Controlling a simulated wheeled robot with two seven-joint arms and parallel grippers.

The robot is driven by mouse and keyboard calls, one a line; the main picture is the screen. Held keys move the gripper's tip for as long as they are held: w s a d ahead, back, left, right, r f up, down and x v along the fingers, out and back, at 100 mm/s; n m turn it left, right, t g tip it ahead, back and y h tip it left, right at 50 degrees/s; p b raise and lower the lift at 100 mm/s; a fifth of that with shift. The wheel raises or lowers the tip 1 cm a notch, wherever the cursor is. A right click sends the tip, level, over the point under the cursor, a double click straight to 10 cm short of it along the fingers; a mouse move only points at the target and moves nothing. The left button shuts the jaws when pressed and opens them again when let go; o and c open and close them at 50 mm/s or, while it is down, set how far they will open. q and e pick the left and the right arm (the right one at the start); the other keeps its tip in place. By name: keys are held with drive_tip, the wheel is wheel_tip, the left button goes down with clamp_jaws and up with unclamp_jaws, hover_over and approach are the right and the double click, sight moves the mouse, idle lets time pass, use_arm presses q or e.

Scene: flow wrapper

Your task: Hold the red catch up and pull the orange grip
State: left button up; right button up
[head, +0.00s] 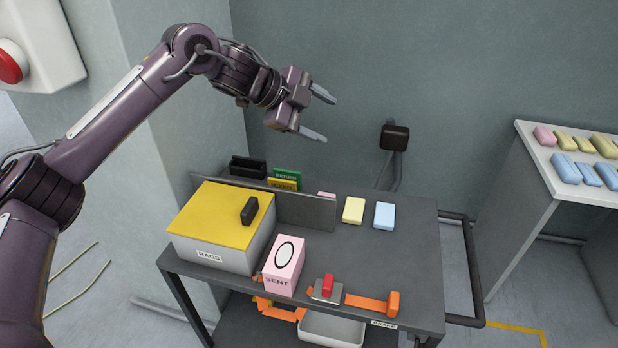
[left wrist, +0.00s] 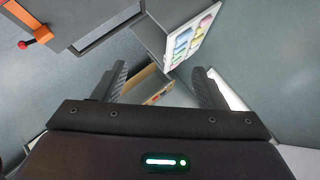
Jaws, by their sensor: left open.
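The red catch (head: 328,285) stands on a small metal plate at the front edge of the dark cart's top. To its right, an orange strip runs to the orange grip (head: 394,303), a block at the cart's front right. My left gripper (head: 328,118) is open and empty, high above the back of the cart and well apart from catch and grip. Its two spread fingers also show in the left wrist view (left wrist: 160,80), with nothing between them. My right gripper is not in view.
The cart (head: 415,265) carries a yellow-lidded box (head: 222,212) labelled RAGS, a pink SENT box (head: 285,264) left of the catch, a low upright panel, and yellow and blue blocks. A side table (head: 535,150) with coloured bars stands right. A black wall box (head: 395,137) is behind.

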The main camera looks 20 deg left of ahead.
use_arm(q)
drive_tip(key=s+d+f+n+g+y, duration=0.1)
drive_tip(key=s+f+g, duration=0.15)
drive_tip(key=f, duration=0.45)
drive_tip(key=s+d+f+n+g+y, duration=0.1)
drive_tip(key=s+f, duration=0.3)
drive_tip(key=f, duration=0.3)
drive_tip(key=n+g+y, duration=0.2)
drive_tip(key=g, duration=0.1)
approach(328, 281)
drive_tip(key=x, duration=1)
drive_tip(key=shift+f, duration=0.15)
drive_tip(key=shift+c, duration=0.2)
